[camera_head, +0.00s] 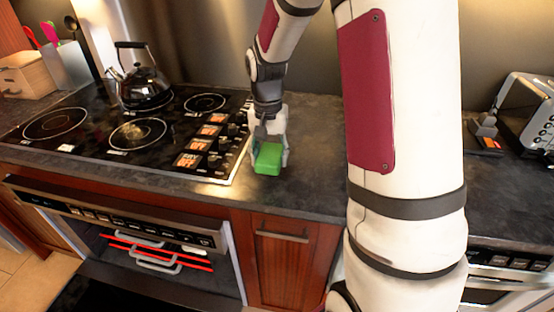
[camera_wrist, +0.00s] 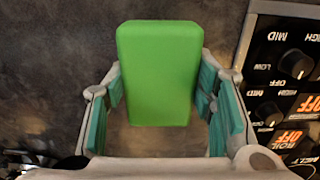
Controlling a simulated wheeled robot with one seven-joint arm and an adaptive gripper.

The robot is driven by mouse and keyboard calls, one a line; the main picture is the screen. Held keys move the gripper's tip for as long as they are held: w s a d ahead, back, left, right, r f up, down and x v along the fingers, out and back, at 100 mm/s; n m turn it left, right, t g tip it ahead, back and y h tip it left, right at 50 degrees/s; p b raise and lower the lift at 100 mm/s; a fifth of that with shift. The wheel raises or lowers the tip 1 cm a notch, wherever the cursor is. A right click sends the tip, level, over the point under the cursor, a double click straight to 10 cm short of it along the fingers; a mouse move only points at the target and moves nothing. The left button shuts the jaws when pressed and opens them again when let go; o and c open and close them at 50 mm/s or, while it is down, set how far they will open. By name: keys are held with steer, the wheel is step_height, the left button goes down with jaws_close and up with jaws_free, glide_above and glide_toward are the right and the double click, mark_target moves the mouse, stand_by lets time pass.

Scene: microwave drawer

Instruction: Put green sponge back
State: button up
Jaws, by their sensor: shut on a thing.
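The green sponge (camera_head: 267,158) is at the end of my gripper (camera_head: 268,140), over the dark countertop to the right of the stove. In the wrist view the sponge (camera_wrist: 158,72) lies lengthwise between the two teal-padded fingers of my gripper (camera_wrist: 163,110). My gripper is shut on the sponge. I cannot tell whether the sponge touches the countertop (camera_head: 310,185).
The black stovetop (camera_head: 90,135) with a kettle (camera_head: 143,85) is on the left, and its control knobs (camera_wrist: 293,64) are close by in the wrist view. A toaster (camera_head: 530,110) stands at right.

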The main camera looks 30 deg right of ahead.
mark_target(277, 160)
steer(key=d, duration=0.1)
steer(key=w+d, duration=0.1)
steer(key=shift+d+f, duration=0.15)
steer(key=shift+d, duration=0.2)
steer(key=shift+f, duration=1.75)
steer(key=shift+f, duration=0.1)
steer(key=o, duration=1.1)
